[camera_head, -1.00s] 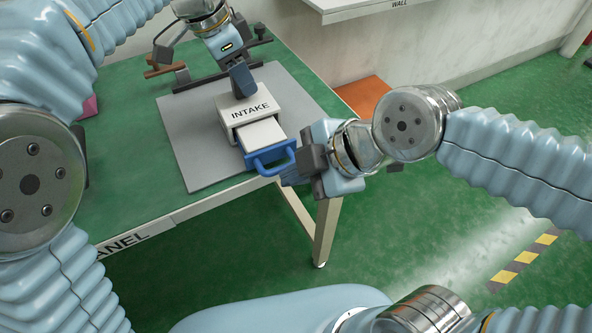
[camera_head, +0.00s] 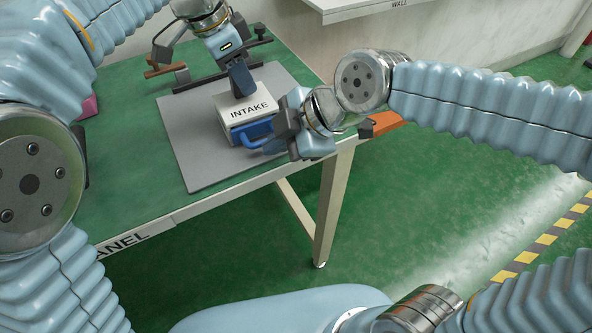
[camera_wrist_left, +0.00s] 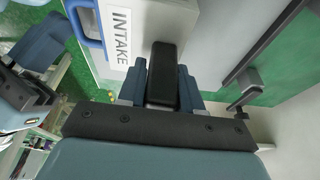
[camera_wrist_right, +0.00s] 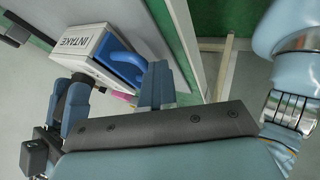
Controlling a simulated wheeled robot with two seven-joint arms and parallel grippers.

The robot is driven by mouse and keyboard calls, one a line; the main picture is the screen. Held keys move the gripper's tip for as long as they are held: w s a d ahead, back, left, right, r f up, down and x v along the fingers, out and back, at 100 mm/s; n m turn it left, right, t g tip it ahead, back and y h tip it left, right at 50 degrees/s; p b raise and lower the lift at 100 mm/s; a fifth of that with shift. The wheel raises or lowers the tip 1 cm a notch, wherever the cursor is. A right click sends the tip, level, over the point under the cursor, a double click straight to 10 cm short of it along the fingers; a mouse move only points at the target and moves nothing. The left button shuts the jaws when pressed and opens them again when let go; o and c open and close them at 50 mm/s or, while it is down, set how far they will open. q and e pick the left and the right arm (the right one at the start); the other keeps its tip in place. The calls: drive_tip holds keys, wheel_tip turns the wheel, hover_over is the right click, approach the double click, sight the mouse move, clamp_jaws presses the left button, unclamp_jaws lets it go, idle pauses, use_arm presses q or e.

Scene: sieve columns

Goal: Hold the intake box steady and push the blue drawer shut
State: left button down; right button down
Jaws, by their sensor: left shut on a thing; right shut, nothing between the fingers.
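The white intake box (camera_head: 232,101) sits on the grey mat, its INTAKE label facing up. My left gripper (camera_head: 241,85) is shut on the dark grip (camera_wrist_left: 162,75) on top of the box. The blue drawer (camera_head: 252,131) shows its front and looped handle close against the box; any small gap is hard to see. My right gripper (camera_head: 275,146) is shut and empty at the drawer front, partly covering it. In the right wrist view its fingertips (camera_wrist_right: 157,72) are beside the blue drawer handle (camera_wrist_right: 122,66); contact cannot be told.
The grey mat (camera_head: 190,140) lies on the green table (camera_head: 130,165), with bare mat left of the box. A dark metal fixture (camera_head: 183,77) stands behind the box. An orange surface (camera_head: 386,122) is beyond the table's right edge. Green floor lies in front.

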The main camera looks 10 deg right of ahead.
use_arm(q)
drive_tip(key=shift+s+d, duration=0.15)
use_arm(e)
drive_tip(key=s+d+r, duration=0.6)
drive_tip(key=s+r, duration=0.1)
drive_tip(key=shift+s+d, duration=0.15)
drive_tip(key=shift+d, duration=0.1)
use_arm(q)
drive_tip(key=c, duration=0.7)
unclamp_jaws()
